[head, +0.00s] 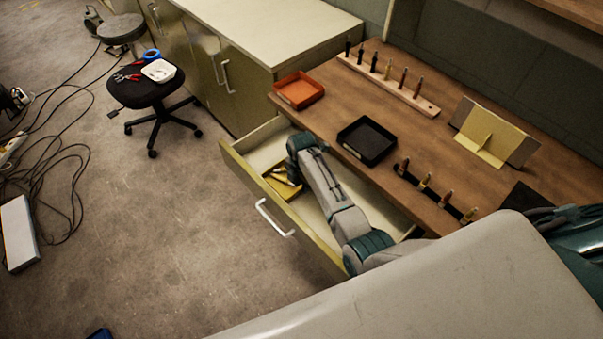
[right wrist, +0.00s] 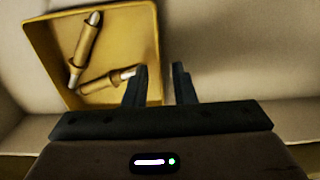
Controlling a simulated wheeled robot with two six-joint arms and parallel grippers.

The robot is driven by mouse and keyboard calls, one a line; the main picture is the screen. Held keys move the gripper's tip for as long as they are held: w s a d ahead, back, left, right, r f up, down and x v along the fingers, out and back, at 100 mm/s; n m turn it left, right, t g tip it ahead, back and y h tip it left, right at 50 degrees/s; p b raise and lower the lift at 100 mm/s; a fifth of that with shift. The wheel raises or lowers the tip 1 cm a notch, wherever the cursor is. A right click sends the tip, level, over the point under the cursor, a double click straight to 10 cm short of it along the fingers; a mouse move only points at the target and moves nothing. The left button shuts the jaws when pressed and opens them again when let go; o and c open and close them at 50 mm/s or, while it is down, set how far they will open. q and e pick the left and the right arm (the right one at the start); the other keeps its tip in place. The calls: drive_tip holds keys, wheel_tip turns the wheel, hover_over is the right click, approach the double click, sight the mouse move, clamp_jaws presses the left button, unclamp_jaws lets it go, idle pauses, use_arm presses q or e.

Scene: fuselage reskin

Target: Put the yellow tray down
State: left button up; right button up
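The yellow tray (head: 284,191) is in the left end of the open drawer (head: 246,186). It also shows in the right wrist view (right wrist: 128,38), holding two brass-coloured cylindrical pieces (right wrist: 85,42) with pale tips. My right gripper (right wrist: 160,86) is at the tray's near right corner, one finger inside the tray and one outside its side wall. The fingers stand apart, with visible gaps beside the wall. In the head view my right arm reaches down into the drawer and its wrist hides part of the tray and the fingertips. My left gripper is not in view.
The drawer's middle is bare beside the tray. On the wooden bench above are an orange tray (head: 298,91), a black tray (head: 367,141), a wooden rack of tools (head: 388,84) and a yellow stand (head: 484,135). A black stool (head: 145,90) stands beyond the drawer.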

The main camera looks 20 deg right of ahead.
wheel_tip(320, 180, up, 11)
drive_tip(key=b, duration=0.1)
drive_tip(key=shift+f, duration=0.15)
idle(1.2)
